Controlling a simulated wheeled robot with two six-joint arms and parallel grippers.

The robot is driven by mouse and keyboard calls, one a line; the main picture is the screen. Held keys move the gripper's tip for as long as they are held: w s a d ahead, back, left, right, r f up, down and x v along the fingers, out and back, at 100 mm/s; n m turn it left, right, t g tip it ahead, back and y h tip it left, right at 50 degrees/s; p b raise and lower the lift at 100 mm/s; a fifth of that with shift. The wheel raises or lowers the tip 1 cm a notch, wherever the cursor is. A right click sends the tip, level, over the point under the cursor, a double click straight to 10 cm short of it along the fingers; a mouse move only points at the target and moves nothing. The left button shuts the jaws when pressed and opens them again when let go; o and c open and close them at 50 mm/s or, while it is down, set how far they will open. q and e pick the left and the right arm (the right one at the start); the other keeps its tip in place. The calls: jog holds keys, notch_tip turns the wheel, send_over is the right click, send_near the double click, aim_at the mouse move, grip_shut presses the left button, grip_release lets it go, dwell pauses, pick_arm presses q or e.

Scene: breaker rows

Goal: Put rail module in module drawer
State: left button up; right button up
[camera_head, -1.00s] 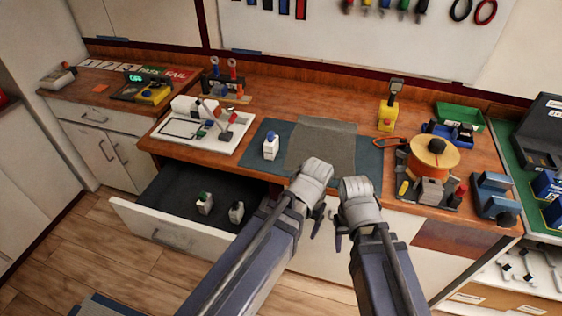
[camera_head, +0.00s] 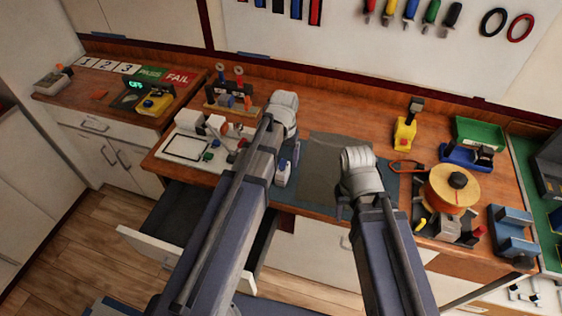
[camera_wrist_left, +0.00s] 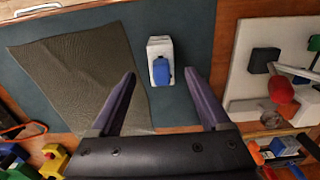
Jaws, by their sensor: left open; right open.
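A white rail module with a blue top (camera_head: 283,172) stands on the blue-grey mat. In the left wrist view the module (camera_wrist_left: 160,66) lies between the two finger lines. My left gripper (camera_wrist_left: 160,78) is open around it, fingers apart from its sides; in the head view my left arm partly covers it. My right gripper (camera_head: 343,210) is open and empty at the mat's front edge. The module drawer (camera_head: 160,248) stands pulled out below the worktop at left; my left arm hides much of its inside.
A grey cloth (camera_head: 322,165) lies on the mat (camera_head: 300,208). A white tray (camera_head: 185,148) with small parts is left of the module. A cable spool (camera_head: 452,190) and a yellow device (camera_head: 404,134) stand to the right.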

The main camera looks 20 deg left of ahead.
aim_at(283, 172)
pick_arm(q)
jog(key=shift+w+a+r, duration=0.15)
jog(key=shift+w+a, duration=0.15)
jog(key=shift+w, duration=0.05)
jog(key=f+b, duration=0.8)
jog(key=shift+s+d, duration=0.2)
jog(key=shift+s, duration=0.15)
jog(key=shift+r, duration=0.1)
jog(key=shift+c, duration=0.3)
grip_shut()
